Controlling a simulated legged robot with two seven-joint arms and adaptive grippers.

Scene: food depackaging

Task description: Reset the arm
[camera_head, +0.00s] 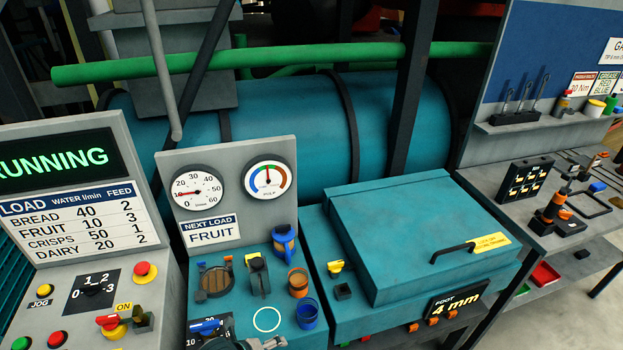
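Only a small grey mechanical part (262,344) shows at the bottom edge, left of centre. It looks like the tip of my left gripper, cut off by the frame, and its fingers cannot be made out. It is just below the white ring mark on the teal control panel (240,275). I cannot see whether it touches anything. My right gripper is not in view.
A grey console with a RUNNING display (55,160) and buttons stands at left. A closed teal lid (410,225) is at centre right. A tool bench (485,180) is at far right.

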